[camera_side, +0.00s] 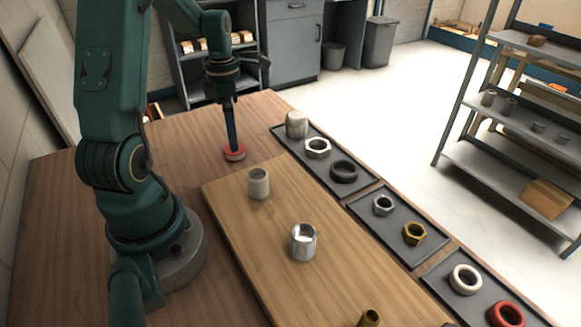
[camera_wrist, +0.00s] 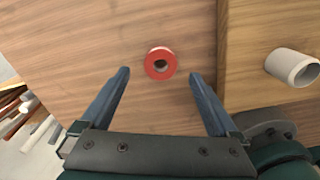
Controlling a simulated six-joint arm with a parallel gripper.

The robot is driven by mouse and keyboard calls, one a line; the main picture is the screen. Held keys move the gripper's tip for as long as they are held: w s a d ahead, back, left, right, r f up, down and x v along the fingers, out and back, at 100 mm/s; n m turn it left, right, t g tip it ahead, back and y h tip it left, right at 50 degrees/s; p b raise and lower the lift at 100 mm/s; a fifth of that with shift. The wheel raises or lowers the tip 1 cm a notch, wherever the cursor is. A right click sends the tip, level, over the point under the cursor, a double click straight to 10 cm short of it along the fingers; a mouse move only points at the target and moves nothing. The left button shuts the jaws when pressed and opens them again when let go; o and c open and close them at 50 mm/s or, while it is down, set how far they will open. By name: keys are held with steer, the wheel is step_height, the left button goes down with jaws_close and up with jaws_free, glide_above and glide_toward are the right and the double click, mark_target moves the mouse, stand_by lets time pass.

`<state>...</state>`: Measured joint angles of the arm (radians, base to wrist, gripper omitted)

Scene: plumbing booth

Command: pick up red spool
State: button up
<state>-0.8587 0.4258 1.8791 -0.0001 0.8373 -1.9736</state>
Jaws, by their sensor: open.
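The red spool (camera_side: 234,155) lies flat on the bench top, just past the far left edge of the wooden board. In the wrist view the red spool (camera_wrist: 160,63) shows as a red ring with a dark hole, its near edge about level with my fingertips. My gripper (camera_side: 232,143) points straight down over it, with the fingertips right at or just above the spool. In the wrist view my gripper (camera_wrist: 158,76) is open, one finger to each side of the spool with a gap on both sides. I cannot tell the exact fingertip height.
A beige cylinder (camera_side: 259,184) and a silver cylinder (camera_side: 302,243) stand on the wooden board (camera_side: 235,215). Dark trays (camera_side: 370,233) with rings and nuts line the bench's right edge. A red ring (camera_side: 507,315) sits in the nearest tray. Bench around the spool is clear.

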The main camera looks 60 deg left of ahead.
mark_target(235, 157)
steer(key=shift+f, duration=2.1)
steer(key=c, duration=1.4)
